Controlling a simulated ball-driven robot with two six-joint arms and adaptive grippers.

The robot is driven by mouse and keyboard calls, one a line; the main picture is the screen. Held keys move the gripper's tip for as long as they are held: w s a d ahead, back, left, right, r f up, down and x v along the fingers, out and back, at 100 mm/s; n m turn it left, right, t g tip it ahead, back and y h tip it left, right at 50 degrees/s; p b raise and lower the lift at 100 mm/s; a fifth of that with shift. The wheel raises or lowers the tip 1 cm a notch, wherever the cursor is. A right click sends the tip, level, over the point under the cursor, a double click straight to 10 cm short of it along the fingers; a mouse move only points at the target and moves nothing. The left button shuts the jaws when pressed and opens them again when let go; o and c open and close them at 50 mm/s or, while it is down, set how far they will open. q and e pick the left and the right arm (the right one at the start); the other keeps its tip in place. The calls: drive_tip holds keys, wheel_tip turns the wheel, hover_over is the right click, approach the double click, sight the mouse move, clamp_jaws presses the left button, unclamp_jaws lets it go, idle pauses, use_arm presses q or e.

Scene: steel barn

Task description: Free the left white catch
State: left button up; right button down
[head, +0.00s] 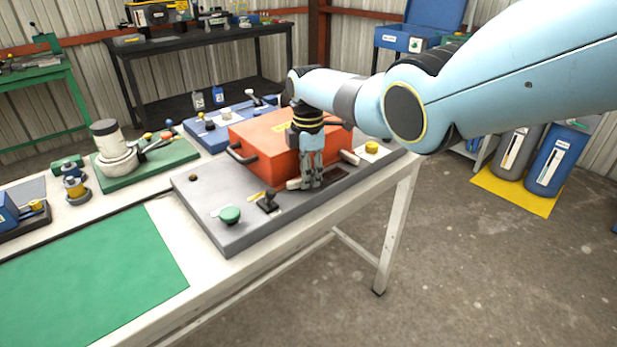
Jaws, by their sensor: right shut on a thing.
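An orange-red box (262,150) with a dark handle (241,154) on its left side sits on a grey board (240,218) on the workbench. The left white catch (293,184) shows as a short pale end at the foot of the box's front, just left of my fingertips. My right gripper (311,184) points down in front of the box and is shut on the left white catch; its fingers hide most of it. A second white catch (350,158) is farther right along the front. My left gripper is not in view.
On the board are a green knob (230,215), a small black lever (267,203) and a yellow knob (371,147). A green mat (95,280) lies clear at the front left. A green-based fixture (150,168) and a blue tray (207,137) stand behind.

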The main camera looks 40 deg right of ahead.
drive_tip(key=shift+w+n, duration=0.2)
drive_tip(key=shift+n, duration=0.6)
drive_tip(key=c, duration=1.3)
unclamp_jaws()
